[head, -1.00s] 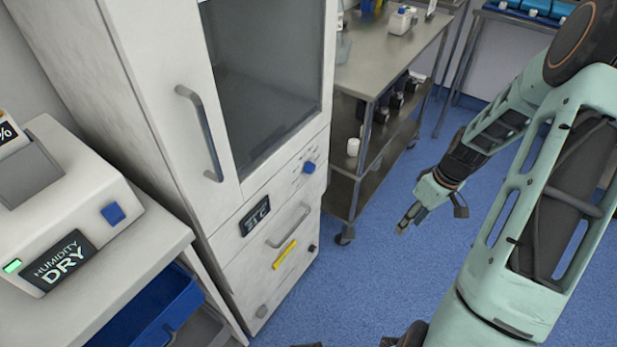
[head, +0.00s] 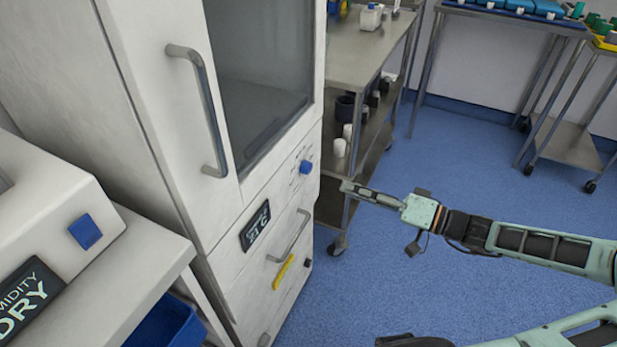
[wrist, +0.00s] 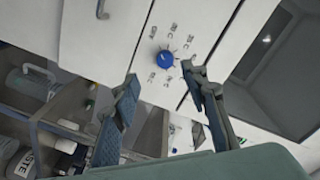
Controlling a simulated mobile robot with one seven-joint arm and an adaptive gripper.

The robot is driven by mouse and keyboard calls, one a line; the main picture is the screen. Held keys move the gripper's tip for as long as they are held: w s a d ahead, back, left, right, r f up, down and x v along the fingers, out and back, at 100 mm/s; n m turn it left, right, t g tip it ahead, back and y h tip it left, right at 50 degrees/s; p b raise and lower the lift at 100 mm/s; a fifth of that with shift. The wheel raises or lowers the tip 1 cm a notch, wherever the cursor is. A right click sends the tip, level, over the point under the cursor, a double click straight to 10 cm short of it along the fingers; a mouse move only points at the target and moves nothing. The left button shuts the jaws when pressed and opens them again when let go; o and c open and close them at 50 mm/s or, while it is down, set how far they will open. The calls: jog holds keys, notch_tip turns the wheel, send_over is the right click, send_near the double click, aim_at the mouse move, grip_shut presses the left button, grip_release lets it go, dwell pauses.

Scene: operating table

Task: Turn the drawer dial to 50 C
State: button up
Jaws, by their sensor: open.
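The blue dial (head: 306,167) sits on the white panel of the tall cabinet, below its glass door, with small printed marks around it. In the wrist view the blue dial (wrist: 164,61) shows between and beyond the fingertips.
The drawer's grey handle (head: 290,237) and a yellow strip (head: 283,272) are below the dial. The door's long handle (head: 204,110) juts out at the left. A steel cart (head: 371,50) with bottles stands close behind my gripper. Blue floor (head: 420,300) is open in front.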

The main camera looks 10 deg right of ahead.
aim_at(310, 168)
jog(key=b+x, duration=0.1)
jog(key=x, duration=0.2)
jog(key=b+x, duration=0.1)
jog(key=x, duration=0.3)
jog(key=r+x, duration=0.1)
jog(key=x, duration=0.2)
jog(key=shift+w+r+b, duration=0.15)
jog(key=shift+w+b, duration=0.25)
jog(key=shift+w, duration=0.05)
grip_shut()
